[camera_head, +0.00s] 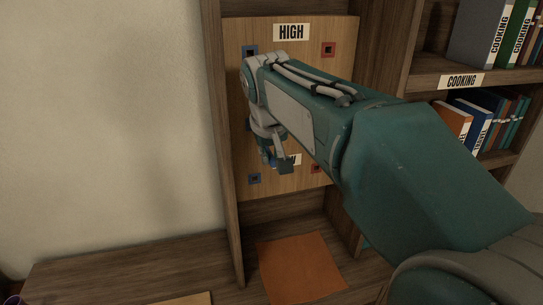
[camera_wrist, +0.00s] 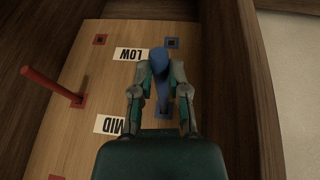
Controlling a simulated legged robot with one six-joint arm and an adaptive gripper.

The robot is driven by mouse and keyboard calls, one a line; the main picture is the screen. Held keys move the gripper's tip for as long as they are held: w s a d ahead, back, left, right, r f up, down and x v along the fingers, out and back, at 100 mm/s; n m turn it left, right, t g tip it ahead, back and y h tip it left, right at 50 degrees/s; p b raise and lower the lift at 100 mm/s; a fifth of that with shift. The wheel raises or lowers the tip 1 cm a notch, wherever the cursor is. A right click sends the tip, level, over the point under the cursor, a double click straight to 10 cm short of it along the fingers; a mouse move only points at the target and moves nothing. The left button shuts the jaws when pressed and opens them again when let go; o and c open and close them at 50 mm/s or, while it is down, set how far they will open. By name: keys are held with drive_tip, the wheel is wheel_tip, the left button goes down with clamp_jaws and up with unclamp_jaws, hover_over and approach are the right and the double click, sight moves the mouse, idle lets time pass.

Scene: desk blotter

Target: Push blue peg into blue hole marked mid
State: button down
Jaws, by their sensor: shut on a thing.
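My gripper (camera_wrist: 160,72) is shut on the blue peg (camera_wrist: 159,59), whose thick near end shows between the fingertips in the wrist view. The peg points away toward the wooden board (camera_wrist: 120,80), beside the label MID (camera_wrist: 112,125). In the head view my gripper (camera_head: 272,160) is in front of the board's lower left part, and the arm covers much of the board.
A red peg (camera_wrist: 50,85) sticks out of a red hole (camera_wrist: 78,101) level with MID. The low row has a blue hole (camera_wrist: 172,43) and a red hole (camera_wrist: 100,39) beside the label LOW (camera_wrist: 131,55). Wooden cabinet sides flank the board. An orange sheet (camera_head: 300,268) lies below.

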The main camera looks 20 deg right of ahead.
drive_tip(key=shift+w, duration=3)
drive_tip(key=c, duration=0.5)
unclamp_jaws()
drive_tip(key=shift+c, duration=0.2)
drive_tip(key=shift+r, duration=0.1)
drive_tip(key=v, duration=1.1)
drive_tip(key=shift+r, duration=0.3)
drive_tip(key=shift+s+a, duration=0.1)
drive_tip(key=shift+s, duration=0.1)
